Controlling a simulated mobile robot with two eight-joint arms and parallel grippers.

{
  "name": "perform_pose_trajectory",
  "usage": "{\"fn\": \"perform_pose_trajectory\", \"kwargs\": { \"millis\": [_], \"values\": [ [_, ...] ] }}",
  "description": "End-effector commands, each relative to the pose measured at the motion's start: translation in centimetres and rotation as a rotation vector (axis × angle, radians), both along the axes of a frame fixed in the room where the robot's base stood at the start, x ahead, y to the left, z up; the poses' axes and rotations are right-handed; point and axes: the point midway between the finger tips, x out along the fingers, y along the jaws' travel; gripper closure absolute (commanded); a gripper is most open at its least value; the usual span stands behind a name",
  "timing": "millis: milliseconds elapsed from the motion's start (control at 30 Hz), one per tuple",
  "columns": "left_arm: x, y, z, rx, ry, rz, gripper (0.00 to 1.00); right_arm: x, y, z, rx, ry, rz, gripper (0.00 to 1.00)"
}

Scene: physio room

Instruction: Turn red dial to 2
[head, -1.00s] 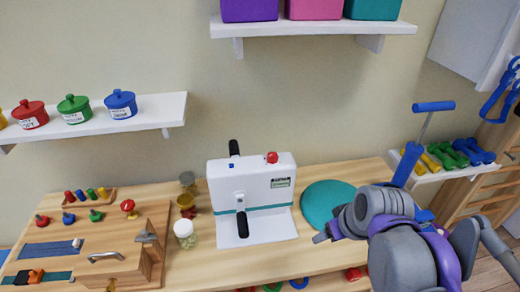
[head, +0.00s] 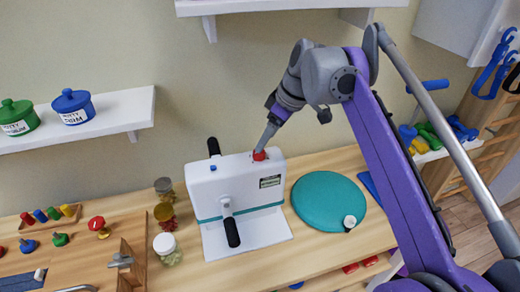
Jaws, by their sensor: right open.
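The red dial (head: 259,155) sits on top of the white box-shaped machine (head: 207,188), near its right end. Its scale and number are too small to read. My right gripper (head: 264,147) points down at the dial, with its fingertips at or just above it. It is open; whether a finger touches the dial I cannot tell. The fingers partly cover the dial's top. My left gripper is not in view.
A black-handled crank (head: 231,232) is on the machine's front, with another black handle (head: 214,147) behind. Jars (head: 166,245) stand left of it. A teal disc (head: 325,195) lies to the right, bearing a small white-topped item (head: 349,221).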

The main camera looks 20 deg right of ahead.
Motion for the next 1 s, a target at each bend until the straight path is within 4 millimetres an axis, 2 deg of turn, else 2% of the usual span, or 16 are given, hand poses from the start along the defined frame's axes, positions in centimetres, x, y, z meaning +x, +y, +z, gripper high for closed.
{"fn": "perform_pose_trajectory", "kwargs": {
  "millis": [100,300,667,767,1000],
  "values": [
    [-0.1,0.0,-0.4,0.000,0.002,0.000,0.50,0.6,0.6,-2.2,-0.001,0.000,0.001,0.29],
    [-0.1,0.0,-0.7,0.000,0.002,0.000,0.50,1.2,1.3,-4.3,-0.001,-0.001,0.000,0.29],
    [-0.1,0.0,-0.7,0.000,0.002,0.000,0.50,1.4,1.4,-4.8,-0.001,-0.001,-0.002,0.29],
    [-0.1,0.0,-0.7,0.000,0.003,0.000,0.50,1.4,1.4,-4.8,-0.001,-0.001,-0.002,0.43],
    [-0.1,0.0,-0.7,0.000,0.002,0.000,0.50,1.3,1.4,-4.8,-0.001,-0.001,-0.002,0.87]
  ]
}}
